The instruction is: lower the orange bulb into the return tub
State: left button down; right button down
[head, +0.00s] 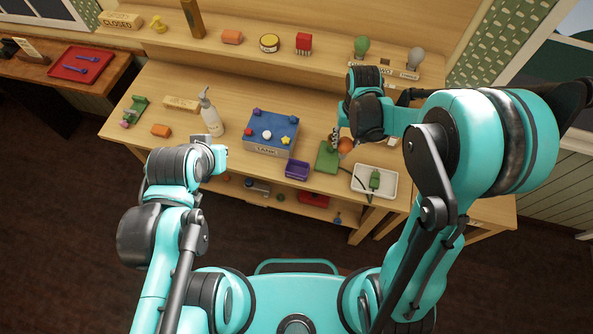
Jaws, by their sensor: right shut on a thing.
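The orange bulb (346,146) is at the fingers of my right gripper (338,142), which is shut on it. It appears close above or beside the right edge of a green block (326,158); I cannot tell its exact height. A white shallow tub (359,190) at the bench's front right holds a green piece with a dark cord. A small purple open tub (297,171) sits left of the green block. No label shows which is the return tub. My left gripper (222,157) is in front of the bench, away from the bulb; its fingers are too small to read.
A blue-topped box (269,150) with several small shapes and a pump bottle (211,113) stand left of the tubs. A green bulb (361,46) and a grey bulb (415,59) stand on the back shelf. A red tray (82,63) lies on the side table.

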jog(key=w+a+f+b, duration=0.1)
jog(key=a+f+b, duration=0.3)
jog(key=a, duration=0.3)
jog(key=w+a+f+b, duration=0.1)
jog(key=a+f+b, duration=0.3)
jog(key=a, duration=0.3)
jog(key=shift+w+a+f+b, duration=0.25)
jog(key=shift+w+b, duration=0.1)
jog(key=shift+b, duration=0.35)
jog(key=shift+f+b, duration=1.95)
jog(key=shift+f, duration=0.2)
jog(key=shift+f+b, duration=2.1)
jog(key=shift+f, duration=0.4)
jog(key=c, duration=0.8)
grip_release()
